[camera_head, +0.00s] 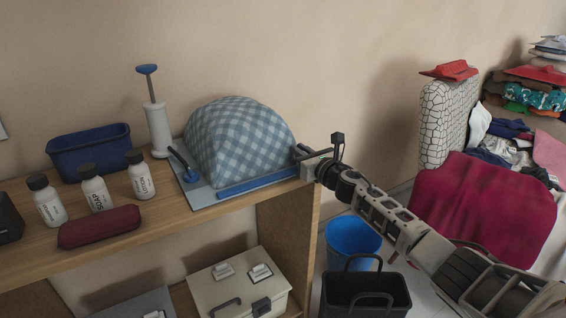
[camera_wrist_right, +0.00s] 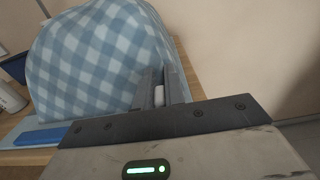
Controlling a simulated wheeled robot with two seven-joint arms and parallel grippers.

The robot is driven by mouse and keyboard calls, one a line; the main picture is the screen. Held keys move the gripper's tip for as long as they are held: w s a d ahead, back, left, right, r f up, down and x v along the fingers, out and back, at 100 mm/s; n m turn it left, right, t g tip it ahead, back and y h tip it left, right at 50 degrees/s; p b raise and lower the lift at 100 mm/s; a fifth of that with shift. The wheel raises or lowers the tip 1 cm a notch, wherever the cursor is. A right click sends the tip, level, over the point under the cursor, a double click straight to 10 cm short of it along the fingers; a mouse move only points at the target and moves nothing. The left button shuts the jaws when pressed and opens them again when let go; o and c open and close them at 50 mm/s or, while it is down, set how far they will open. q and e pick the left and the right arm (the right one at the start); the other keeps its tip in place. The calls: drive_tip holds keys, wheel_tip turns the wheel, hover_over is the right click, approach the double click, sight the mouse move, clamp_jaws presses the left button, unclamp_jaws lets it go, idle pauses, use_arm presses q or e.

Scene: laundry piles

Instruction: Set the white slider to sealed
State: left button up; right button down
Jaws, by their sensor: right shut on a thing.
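A bag with a blue checked bulging bundle (camera_head: 240,138) lies on the wooden shelf top; it fills the left of the right wrist view (camera_wrist_right: 95,65). A blue seal strip (camera_head: 255,181) runs along its front edge and shows low left in the wrist view (camera_wrist_right: 38,138). My right gripper (camera_head: 303,154) is at the strip's right end. In the wrist view its fingers (camera_wrist_right: 158,88) are shut on the small white slider (camera_wrist_right: 158,96), which is mostly hidden between them. The slider cannot be made out in the head view. My left gripper is not in view.
Several bottles (camera_head: 95,188), a dark red case (camera_head: 99,227) and a blue bin (camera_head: 90,155) are left. A blue bucket (camera_head: 352,238) and black basket (camera_head: 366,295) stand below my right arm.

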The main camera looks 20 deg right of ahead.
use_arm(q)
drive_tip(key=shift+s+f, duration=0.1)
drive_tip(key=shift+s, duration=0.05)
use_arm(e)
drive_tip(key=shift+d, duration=0.7)
drive_tip(key=c, duration=1.5)
unclamp_jaws()
drive_tip(key=shift+d, duration=0.15)
use_arm(q)
drive_tip(key=shift+d, duration=0.1)
use_arm(e)
drive_tip(key=shift+o, duration=0.2)
drive_tip(key=shift+s, duration=0.25)
use_arm(q)
drive_tip(key=shift+r, duration=0.2)
use_arm(e)
drive_tip(key=s+d, duration=0.1)
drive_tip(key=s, duration=1.4)
drive_tip(key=shift+s+d, duration=0.15)
drive_tip(key=shift+d, duration=0.15)
